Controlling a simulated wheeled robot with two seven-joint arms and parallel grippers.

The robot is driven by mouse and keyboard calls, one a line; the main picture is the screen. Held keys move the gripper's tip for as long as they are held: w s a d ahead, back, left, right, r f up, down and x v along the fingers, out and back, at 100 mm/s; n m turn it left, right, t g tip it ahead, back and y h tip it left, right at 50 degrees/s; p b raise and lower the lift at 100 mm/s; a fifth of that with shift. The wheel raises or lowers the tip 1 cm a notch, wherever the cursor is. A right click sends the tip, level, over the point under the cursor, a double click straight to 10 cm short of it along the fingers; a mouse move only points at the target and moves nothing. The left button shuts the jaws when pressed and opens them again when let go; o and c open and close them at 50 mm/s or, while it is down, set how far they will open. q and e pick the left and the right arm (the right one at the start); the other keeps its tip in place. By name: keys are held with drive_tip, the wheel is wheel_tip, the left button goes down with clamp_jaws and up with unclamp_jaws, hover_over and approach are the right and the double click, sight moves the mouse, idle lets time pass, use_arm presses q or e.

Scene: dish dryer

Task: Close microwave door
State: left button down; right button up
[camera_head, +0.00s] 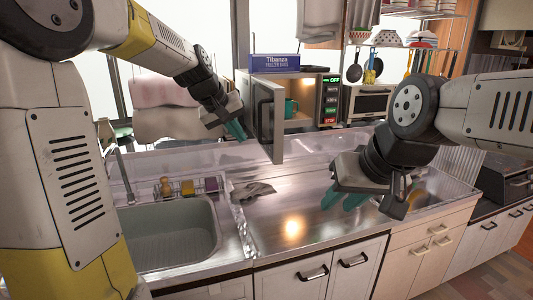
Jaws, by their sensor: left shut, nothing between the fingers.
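The microwave (329,98) stands on the counter at the back centre. Its door (265,118) is swung open toward me, and a teal mug (291,108) shows inside. My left gripper (238,131) is shut and empty, just left of the open door, by its outer side. I cannot tell whether it touches the door. My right gripper (345,200) is above the counter to the right and in front of the microwave. Its teal fingers look apart, with nothing between them.
A blue freezer-bag box (275,63) lies on top of the microwave. A toaster oven (370,101) stands to its right. The sink (172,238) is at the left, with a small rack (211,185) behind it. A grey cloth (252,191) lies on the otherwise clear metal counter (285,222).

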use_arm(q)
drive_tip(key=w, duration=0.2)
approach(272, 159)
wheel_tip(272, 159, down, 4)
drive_tip(key=w+a, duration=0.1)
drive_tip(key=a, duration=0.1)
drive_tip(key=shift+w+d, duration=0.35)
drive_tip(key=shift+d, duration=0.5)
drive_tip(key=shift+w+d, duration=0.4)
drive_tip(key=shift+d, duration=0.45)
drive_tip(key=shift+d, duration=0.1)
